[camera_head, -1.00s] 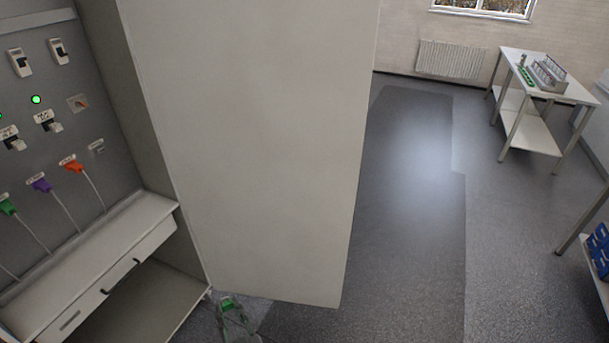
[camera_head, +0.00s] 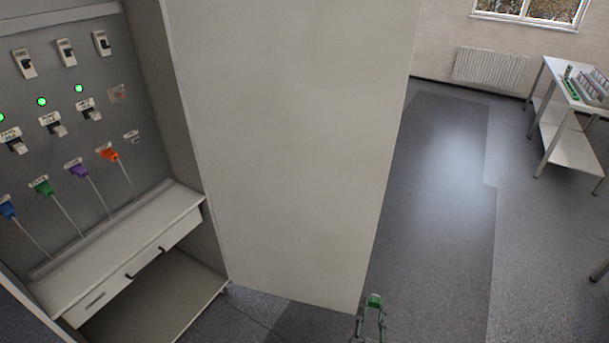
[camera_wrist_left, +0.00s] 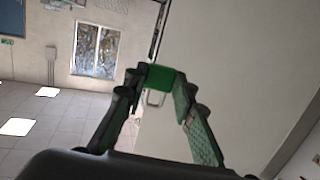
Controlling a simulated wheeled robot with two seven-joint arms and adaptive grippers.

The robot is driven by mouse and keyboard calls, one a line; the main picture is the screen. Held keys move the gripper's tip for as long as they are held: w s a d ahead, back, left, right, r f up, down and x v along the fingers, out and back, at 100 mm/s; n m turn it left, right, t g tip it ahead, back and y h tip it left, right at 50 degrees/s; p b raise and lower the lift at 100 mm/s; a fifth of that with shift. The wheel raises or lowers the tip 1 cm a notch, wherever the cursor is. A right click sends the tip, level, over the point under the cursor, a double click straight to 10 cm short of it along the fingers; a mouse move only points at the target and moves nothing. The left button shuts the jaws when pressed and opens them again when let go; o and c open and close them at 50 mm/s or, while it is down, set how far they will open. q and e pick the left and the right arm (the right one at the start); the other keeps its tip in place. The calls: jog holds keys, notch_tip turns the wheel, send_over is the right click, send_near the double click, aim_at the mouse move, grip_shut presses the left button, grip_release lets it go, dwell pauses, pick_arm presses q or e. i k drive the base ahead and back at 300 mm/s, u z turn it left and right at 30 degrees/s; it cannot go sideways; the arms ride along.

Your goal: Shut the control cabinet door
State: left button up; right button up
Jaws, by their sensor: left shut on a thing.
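The control cabinet door (camera_head: 285,140) is a large plain pale panel standing open in the middle of the head view. The cabinet (camera_head: 185,120) is on the left, with its inside exposed. My right gripper is not in view.
Inside the cabinet are switches, green lights, coloured plugs with cables (camera_head: 78,170) and a shelf with a drawer (camera_head: 140,262). Clear grey floor (camera_head: 435,200) lies right of the door. A white table (camera_head: 560,110) stands at the far right, near a radiator (camera_head: 490,68).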

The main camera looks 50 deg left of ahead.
aim_at(295, 108)
jog(key=i, duration=4.95)
jog(key=u, duration=4.5)
jog(key=i, duration=0.5)
jog(key=u, duration=0.05)
